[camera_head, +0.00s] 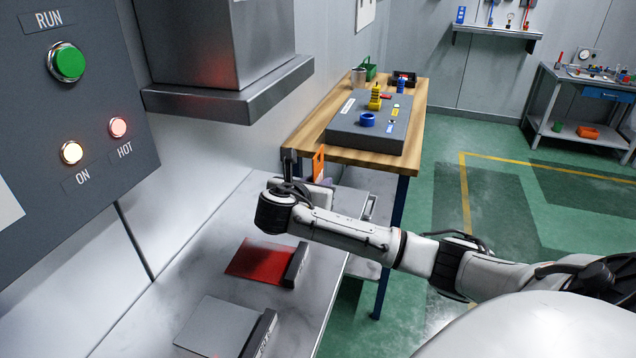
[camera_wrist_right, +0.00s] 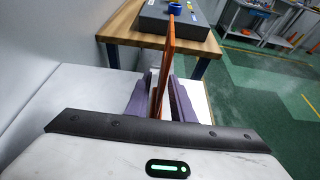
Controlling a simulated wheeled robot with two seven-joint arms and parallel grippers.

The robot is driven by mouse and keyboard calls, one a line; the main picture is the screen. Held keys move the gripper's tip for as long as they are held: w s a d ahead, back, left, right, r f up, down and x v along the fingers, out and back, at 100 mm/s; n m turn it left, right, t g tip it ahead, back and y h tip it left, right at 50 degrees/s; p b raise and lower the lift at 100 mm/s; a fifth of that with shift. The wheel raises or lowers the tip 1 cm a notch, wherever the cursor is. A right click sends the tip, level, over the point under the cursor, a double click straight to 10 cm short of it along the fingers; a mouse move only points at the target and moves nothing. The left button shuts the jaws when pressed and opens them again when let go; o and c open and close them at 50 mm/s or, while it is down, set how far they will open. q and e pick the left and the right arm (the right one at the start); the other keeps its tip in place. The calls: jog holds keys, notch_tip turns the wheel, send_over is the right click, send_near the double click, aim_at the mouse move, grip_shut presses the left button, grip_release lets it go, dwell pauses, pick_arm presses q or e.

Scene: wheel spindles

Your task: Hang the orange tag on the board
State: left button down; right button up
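The orange tag (camera_head: 318,162) stands upright at the right gripper, in front of the wooden table's near end. In the right wrist view the tag (camera_wrist_right: 168,62) is seen nearly edge-on between the two dark purple fingers. My right gripper (camera_wrist_right: 161,97) is shut on its lower part; the tag's upper part rises clear of the fingers. In the head view the right gripper (camera_head: 317,183) is partly hidden by my wrist. Which surface is the board is not clear; a pale panel (camera_head: 365,12) on the wall is cut off by the top edge. My left gripper is not in view.
The wooden table (camera_head: 413,120) holds a grey block (camera_head: 374,128) with a blue ring and yellow spindle. A steel bench (camera_head: 190,262) with a red-lit plate (camera_head: 262,262) lies below my arm. A control panel (camera_head: 85,100) stands at left. A wall shelf (camera_head: 495,31) and side bench (camera_head: 590,75) are farther back.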

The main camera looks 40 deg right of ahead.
jog(key=shift+a, duration=0.1)
jog(key=s+v, duration=0.1)
jog(key=v, duration=0.9)
jog(key=shift+f, duration=0.2)
